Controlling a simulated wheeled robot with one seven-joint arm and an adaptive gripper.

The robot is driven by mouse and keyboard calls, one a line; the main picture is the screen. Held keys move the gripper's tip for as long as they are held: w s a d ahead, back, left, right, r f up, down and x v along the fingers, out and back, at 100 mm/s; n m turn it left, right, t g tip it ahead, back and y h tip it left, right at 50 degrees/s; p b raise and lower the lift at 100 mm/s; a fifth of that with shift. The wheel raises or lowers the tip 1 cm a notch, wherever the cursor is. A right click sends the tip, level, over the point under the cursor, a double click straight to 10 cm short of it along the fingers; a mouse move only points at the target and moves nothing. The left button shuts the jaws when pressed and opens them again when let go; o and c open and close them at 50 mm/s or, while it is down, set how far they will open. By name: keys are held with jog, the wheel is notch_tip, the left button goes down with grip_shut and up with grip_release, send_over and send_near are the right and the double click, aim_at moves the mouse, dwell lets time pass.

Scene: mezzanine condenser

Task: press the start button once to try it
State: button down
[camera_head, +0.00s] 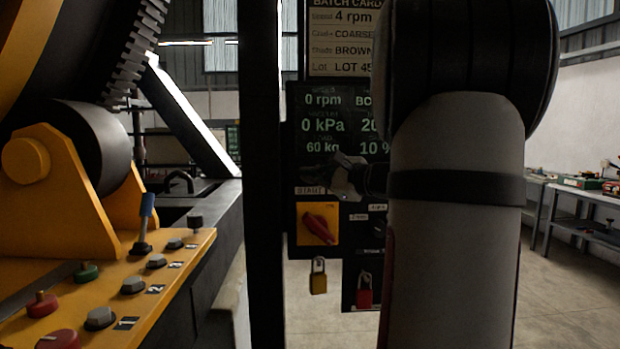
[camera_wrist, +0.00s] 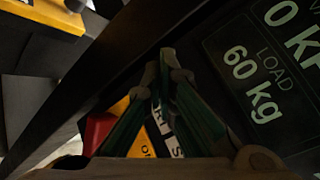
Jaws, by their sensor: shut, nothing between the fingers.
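The dark control panel (camera_head: 295,235) stands in the middle of the head view, partly covered by my arm. A small START label (camera_head: 310,190) sits on it below the lit readout (camera_head: 322,125). My gripper (camera_head: 313,173) is shut and empty, just above that label. In the wrist view my fingertips (camera_wrist: 165,62) are together in front of the panel's dark face, left of the 60 kg readout (camera_wrist: 250,85). Part of the label (camera_wrist: 162,122) shows between the fingers. I cannot make out the start button itself, or whether the fingertips touch anything.
Below the label is a red rotary switch (camera_head: 320,228) on a yellow plate. Yellow (camera_head: 318,276) and red (camera_head: 364,292) padlocks hang lower. A black post (camera_head: 262,180) stands close left of the panel. A yellow console (camera_head: 165,275) with several knobs and a blue-handled lever (camera_head: 146,212) lies left.

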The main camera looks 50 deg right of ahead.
dwell(0.3)
jog(key=shift+s+a, duration=1.65)
jog(key=shift+a, duration=0.25)
